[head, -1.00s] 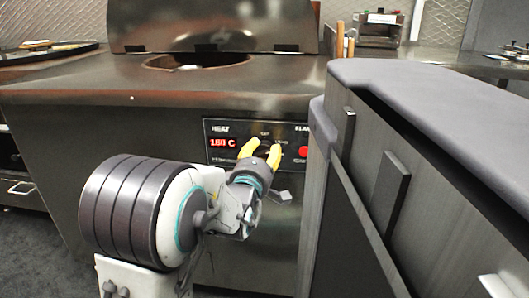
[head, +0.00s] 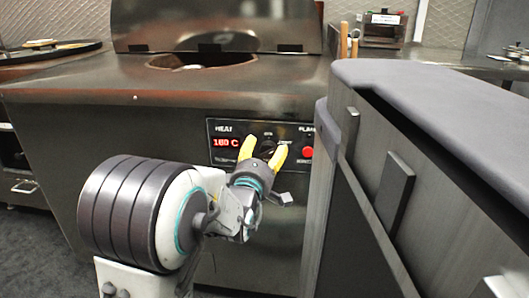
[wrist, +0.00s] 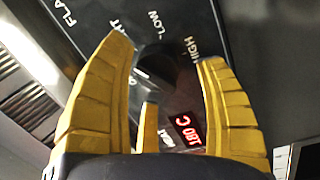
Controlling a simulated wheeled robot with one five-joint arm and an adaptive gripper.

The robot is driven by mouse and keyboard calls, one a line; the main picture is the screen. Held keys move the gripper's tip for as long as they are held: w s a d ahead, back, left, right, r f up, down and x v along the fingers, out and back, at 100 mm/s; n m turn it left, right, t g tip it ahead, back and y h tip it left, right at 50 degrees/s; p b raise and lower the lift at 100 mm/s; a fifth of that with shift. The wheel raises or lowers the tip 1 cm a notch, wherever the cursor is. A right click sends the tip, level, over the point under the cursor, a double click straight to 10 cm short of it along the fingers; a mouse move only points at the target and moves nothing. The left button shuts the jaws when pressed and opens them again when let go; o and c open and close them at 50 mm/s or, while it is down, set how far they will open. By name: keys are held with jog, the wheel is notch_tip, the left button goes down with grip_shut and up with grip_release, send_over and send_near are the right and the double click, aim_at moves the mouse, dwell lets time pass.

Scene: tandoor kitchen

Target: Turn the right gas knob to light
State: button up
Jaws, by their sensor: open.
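A dark round knob (head: 266,148) sits on the black control panel of the steel oven, in the panel's middle. In the wrist view the knob (wrist: 157,66) shows between my yellow fingers, near the words "LOW", "HIGH" and a partly covered "LIGHT". My gripper (head: 263,146) is open, with one finger on each side of the knob and nothing gripped. In the wrist view my gripper (wrist: 166,50) also straddles the knob. I cannot tell whether a finger touches it. The knob's pointer direction is not clear.
A red digital display (head: 226,142) is left of the knob and a red button (head: 307,152) is right of it. A dark cabinet (head: 400,150) with a grey top stands close on the right. The oven's round opening (head: 203,60) is above the panel.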

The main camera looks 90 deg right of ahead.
jog(key=v, duration=0.7)
jog(key=shift+w, duration=0.1)
dwell(0.7)
